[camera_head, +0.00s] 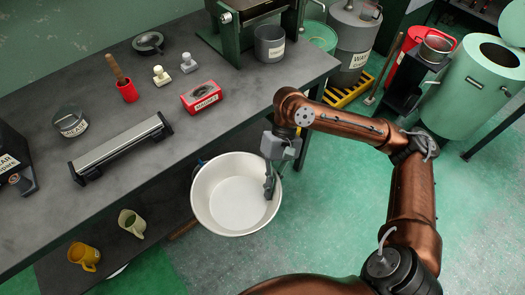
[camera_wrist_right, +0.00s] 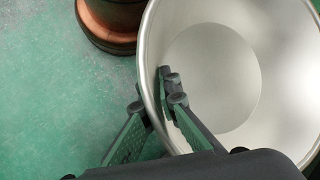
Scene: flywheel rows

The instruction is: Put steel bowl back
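The steel bowl (camera_head: 236,205) is wide, round, pale and empty, with its opening facing up. It is in front of the workbench edge in the head view and fills the right of the right wrist view (camera_wrist_right: 225,80). My right gripper (camera_head: 271,183) is at the bowl's right rim. In the wrist view its fingers (camera_wrist_right: 158,112) straddle the rim, one inside and one outside, and look closed on the wall. What lies under the bowl is hidden. My left gripper is not in view.
The grey workbench (camera_head: 110,205) carries a red box (camera_head: 202,97), a metal roller bar (camera_head: 121,148) and a grey pot (camera_head: 269,43). A yellow mug (camera_head: 84,256) and a pale green mug (camera_head: 131,223) are lower down. Green floor (camera_head: 335,190) is open at the right.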

